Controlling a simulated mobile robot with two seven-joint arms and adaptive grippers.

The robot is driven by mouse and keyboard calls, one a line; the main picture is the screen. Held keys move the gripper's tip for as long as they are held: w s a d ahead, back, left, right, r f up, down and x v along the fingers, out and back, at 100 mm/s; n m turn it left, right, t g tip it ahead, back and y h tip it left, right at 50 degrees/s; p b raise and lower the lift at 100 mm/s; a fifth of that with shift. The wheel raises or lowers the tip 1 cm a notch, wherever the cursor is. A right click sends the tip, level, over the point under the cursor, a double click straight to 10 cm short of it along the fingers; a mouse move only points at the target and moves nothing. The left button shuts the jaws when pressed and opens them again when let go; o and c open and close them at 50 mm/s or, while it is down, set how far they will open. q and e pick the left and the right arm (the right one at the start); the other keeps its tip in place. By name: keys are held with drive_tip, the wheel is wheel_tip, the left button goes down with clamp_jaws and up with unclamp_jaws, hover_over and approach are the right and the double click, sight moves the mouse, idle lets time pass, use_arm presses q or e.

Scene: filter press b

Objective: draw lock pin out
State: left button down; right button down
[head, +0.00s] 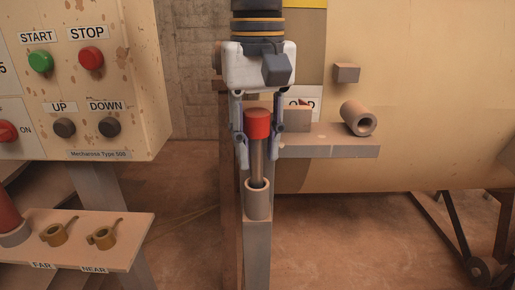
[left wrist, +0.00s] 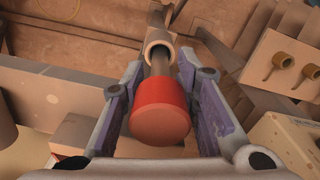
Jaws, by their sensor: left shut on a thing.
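The lock pin has a red cap (head: 257,124) on a grey rod (head: 257,158). The rod stands upright, its lower end inside a pale tube socket (head: 258,200) on a post. In the left wrist view, the red cap (left wrist: 160,110) lies between the two fingers, and the rod runs into the socket (left wrist: 160,48). The rod's lower end is hidden in the socket. My right gripper is not in view.
A control panel (head: 80,135) with START, STOP, UP and DOWN buttons stands at left. Below it, a shelf (head: 80,262) marked FAR and NEAR holds two brass-coloured parts. A ledge (head: 330,140) with a horizontal tube (head: 358,118) is right of the post, close to my gripper.

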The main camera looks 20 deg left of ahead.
sight(258, 112)
use_arm(q)
drive_tip(key=shift+r, duration=3.6)
drive_tip(key=shift+r, duration=0.15)
drive_tip(key=shift+r, duration=0.4)
drive_tip(key=shift+f, duration=0.1)
